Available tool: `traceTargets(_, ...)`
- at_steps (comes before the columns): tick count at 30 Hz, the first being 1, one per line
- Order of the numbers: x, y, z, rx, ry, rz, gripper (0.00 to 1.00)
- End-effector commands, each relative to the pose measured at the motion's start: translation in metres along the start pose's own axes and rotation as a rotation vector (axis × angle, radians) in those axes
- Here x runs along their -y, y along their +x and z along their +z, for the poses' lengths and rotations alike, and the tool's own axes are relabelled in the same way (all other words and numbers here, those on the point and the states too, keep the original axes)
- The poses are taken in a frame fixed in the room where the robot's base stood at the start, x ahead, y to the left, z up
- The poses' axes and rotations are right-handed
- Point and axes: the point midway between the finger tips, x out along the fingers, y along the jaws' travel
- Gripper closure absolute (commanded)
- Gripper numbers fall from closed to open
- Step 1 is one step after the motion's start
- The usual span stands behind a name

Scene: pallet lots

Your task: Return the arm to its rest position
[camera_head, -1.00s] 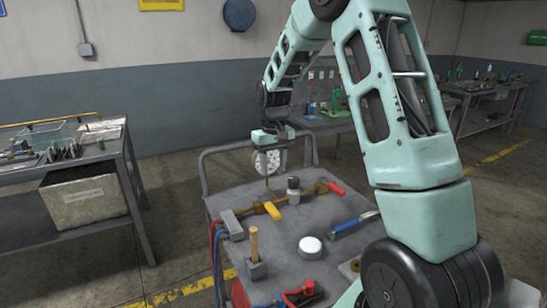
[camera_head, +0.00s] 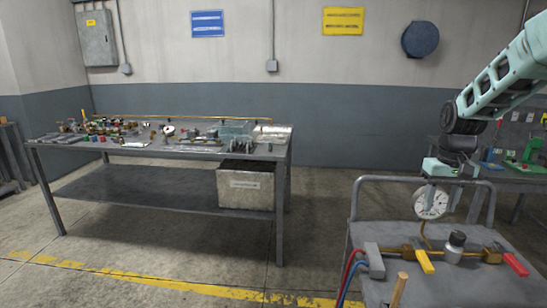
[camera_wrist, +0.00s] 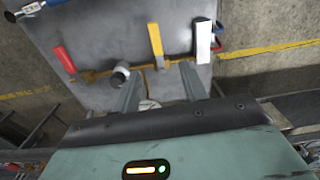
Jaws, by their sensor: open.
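My arm (camera_head: 505,80) reaches in from the right edge of the head view. My gripper (camera_head: 440,178) hangs over the back of the grey cart (camera_head: 440,285), just above a white dial gauge. In the wrist view my gripper (camera_wrist: 163,88) has its two fingers apart, with nothing held between them. The gauge (camera_head: 430,203) stands on a brass pipe on the cart, and only a sliver of it shows in the wrist view. I cannot tell whether the fingers touch it.
The cart carries a yellow handle (camera_head: 424,262), a red handle (camera_head: 515,265), a dark-topped cylinder (camera_head: 455,246) and a wooden handle (camera_head: 399,290). Its rail (camera_head: 385,180) rises behind. A workbench (camera_head: 160,150) with small parts and a bin (camera_head: 245,189) stands left. Floor between is clear.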

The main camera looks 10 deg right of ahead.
Motion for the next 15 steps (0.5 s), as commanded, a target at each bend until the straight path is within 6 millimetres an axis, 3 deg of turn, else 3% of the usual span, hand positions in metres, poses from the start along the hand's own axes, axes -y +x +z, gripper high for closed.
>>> traceTargets(5, 0.091, -0.007, 0.035, -0.007, -0.161, -0.032, 0.56)
traceTargets(8, 0.152, -0.01, 0.076, -0.008, -0.286, -0.052, 0.56)
traceTargets(12, 0.222, -0.011, 0.152, -0.006, -0.472, -0.07, 0.56)
traceTargets(15, 0.254, -0.009, 0.214, -0.004, -0.608, -0.073, 0.56)
